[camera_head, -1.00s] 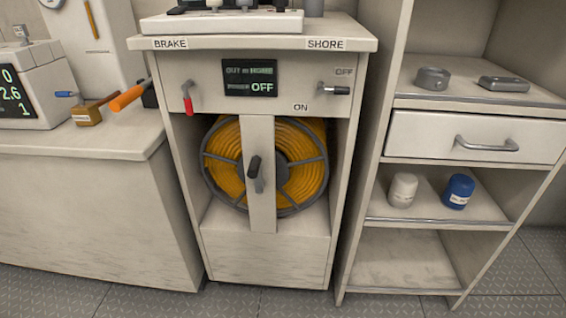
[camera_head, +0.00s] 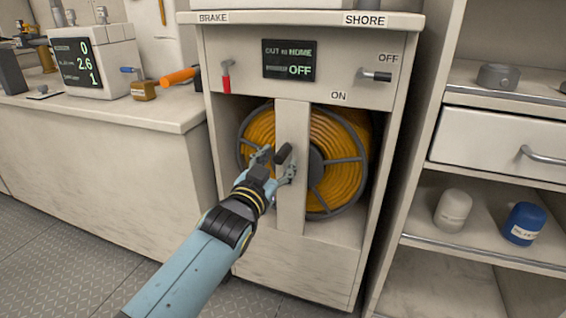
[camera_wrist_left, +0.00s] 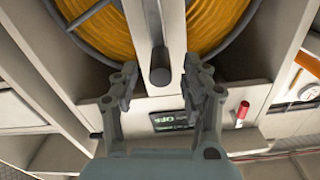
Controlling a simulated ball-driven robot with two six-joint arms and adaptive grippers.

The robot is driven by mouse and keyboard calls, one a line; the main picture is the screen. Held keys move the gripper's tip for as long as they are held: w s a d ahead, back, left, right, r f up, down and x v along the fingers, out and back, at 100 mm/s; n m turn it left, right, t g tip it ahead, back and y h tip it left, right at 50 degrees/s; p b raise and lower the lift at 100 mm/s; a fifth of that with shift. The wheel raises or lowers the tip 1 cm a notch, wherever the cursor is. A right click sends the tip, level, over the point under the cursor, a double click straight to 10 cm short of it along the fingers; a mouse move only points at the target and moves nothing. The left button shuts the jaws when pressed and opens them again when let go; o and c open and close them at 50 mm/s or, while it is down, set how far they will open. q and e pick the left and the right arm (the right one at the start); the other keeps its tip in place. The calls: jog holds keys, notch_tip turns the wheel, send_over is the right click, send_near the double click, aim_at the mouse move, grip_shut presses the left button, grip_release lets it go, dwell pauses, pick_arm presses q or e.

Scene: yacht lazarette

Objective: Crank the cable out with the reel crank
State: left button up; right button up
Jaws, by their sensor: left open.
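The reel of orange cable (camera_head: 335,150) sits in the open bay of the cabinet, behind a pale upright post (camera_head: 292,190). The reel crank, with a black handle (camera_head: 283,154), is on the front of the post. My left gripper (camera_head: 275,163) is open at the crank, its fingers on either side of the handle in the head view. In the left wrist view the dark handle (camera_wrist_left: 160,68) lies between and just beyond the open fingertips (camera_wrist_left: 162,80). I cannot tell whether they touch it. My right gripper is not in view.
Above the bay are the red brake lever (camera_head: 226,82), a display (camera_head: 289,60) reading OFF, and the black shore switch (camera_head: 376,75) near OFF. Shelves with a blue jar (camera_head: 523,223) stand right. A counter with an orange-handled tool (camera_head: 180,77) stands left.

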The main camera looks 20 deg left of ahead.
pick_arm(q)
jog(key=shift+w+b, duration=0.35)
jog(key=shift+w, duration=1.25)
jog(key=shift+c, duration=0.4)
grip_shut()
